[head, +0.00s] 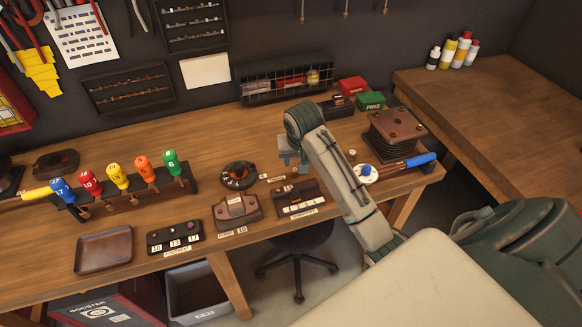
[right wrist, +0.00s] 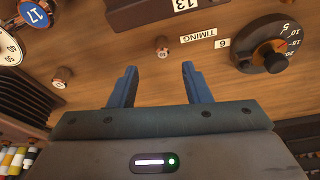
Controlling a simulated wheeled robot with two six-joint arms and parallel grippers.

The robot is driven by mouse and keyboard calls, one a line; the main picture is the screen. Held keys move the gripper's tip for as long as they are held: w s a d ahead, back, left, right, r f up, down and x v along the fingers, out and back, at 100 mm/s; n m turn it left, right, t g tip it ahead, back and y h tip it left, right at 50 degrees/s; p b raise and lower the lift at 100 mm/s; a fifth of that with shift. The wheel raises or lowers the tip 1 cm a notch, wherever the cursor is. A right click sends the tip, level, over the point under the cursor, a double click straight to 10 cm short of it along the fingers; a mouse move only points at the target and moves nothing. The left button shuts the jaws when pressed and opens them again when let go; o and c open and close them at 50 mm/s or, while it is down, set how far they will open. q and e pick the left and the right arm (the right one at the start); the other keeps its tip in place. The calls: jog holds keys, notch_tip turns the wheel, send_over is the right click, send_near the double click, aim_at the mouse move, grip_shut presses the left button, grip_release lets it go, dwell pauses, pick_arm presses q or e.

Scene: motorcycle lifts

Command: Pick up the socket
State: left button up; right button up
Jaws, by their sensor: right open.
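A small socket (right wrist: 162,46), a short metal cylinder, stands on the wooden bench in the right wrist view, beside the TIMING label (right wrist: 198,35). A second similar small cylinder (right wrist: 62,77) stands further left there; it also shows in the head view (head: 351,152), right of my arm. I cannot tell which is meant. My right gripper (right wrist: 158,86) is open and empty, its blue fingers pointing at the bench, with the first socket ahead of the gap between them and apart from both. In the head view the right gripper (head: 291,158) is above the bench, partly hidden by its arm. My left gripper is out of view.
A black dial (head: 238,176) lies left of the gripper. A labelled rack (head: 300,198) is near the front edge. A socket tray (head: 174,237) and an empty tray (head: 104,249) are further left.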

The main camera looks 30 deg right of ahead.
aim_at(295, 171)
jog(key=shift+s+d+f, duration=0.15)
jog(key=shift+s+f, duration=0.1)
jog(key=shift+f, duration=0.5)
jog(key=p+x, duration=0.2)
jog(key=x, duration=0.1)
jog(key=w+p+x, duration=0.1)
jog(key=x, duration=0.1)
jog(key=shift+a, duration=0.25)
jog(key=shift+d+f, duration=0.1)
jog(key=shift+f, duration=0.45)
jog(key=shift+w, duration=0.1)
jog(key=c, duration=0.6)
grip_shut()
